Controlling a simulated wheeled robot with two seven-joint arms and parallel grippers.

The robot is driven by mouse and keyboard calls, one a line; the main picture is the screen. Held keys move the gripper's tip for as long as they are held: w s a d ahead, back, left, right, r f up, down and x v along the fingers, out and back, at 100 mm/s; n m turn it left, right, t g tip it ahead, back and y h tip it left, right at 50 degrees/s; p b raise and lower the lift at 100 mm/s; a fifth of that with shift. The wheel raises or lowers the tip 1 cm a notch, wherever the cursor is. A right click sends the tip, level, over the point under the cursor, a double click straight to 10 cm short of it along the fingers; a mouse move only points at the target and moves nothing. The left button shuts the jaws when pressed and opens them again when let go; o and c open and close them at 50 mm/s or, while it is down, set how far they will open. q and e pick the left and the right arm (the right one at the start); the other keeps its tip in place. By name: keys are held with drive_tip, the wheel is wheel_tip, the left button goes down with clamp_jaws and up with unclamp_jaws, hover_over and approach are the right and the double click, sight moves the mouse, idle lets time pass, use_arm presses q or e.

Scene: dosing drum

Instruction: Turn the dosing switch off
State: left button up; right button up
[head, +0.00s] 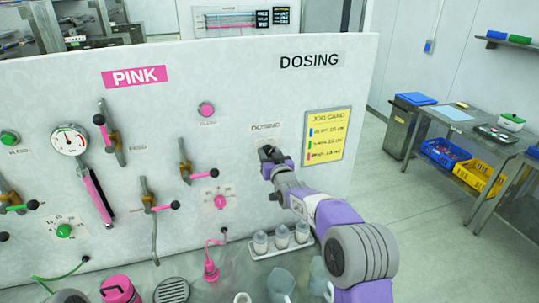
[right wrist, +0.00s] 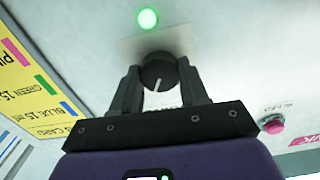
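The dosing switch (right wrist: 158,71) is a round black knob with a white pointer line, on a pale plate on the wall panel. Its pointer faces down toward my gripper in the right wrist view. A green lamp (right wrist: 148,19) glows just above the knob. My right gripper (right wrist: 159,76) has one finger on each side of the knob, and both look in contact with it. In the head view my right gripper (head: 267,156) is at the panel under the small DOSING label (head: 265,127) and hides most of the switch. My left gripper is not in view.
A yellow job card (head: 328,136) is right of the switch. A pink button (head: 206,109), a pink dial (head: 220,201) and valve levers are to its left. Small bottles (head: 281,237) stand in a tray below my right arm. A pink bottle (head: 210,268) stands nearby.

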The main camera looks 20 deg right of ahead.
drive_tip(key=c, duration=0.4)
drive_tip(key=shift+n+b, duration=0.6)
drive_tip(key=shift+b, duration=0.3)
drive_tip(key=n+b, duration=0.5)
drive_tip(key=shift+a+f, duration=0.1)
drive_tip(key=shift+f, duration=0.05)
drive_tip(key=n+b, duration=0.3)
drive_tip(key=shift+n+b, duration=0.8)
drive_tip(key=shift+n, duration=0.5)
drive_tip(key=shift+r, duration=0.2)
drive_tip(key=o, duration=1.1)
drive_tip(key=shift+s, duration=0.1)
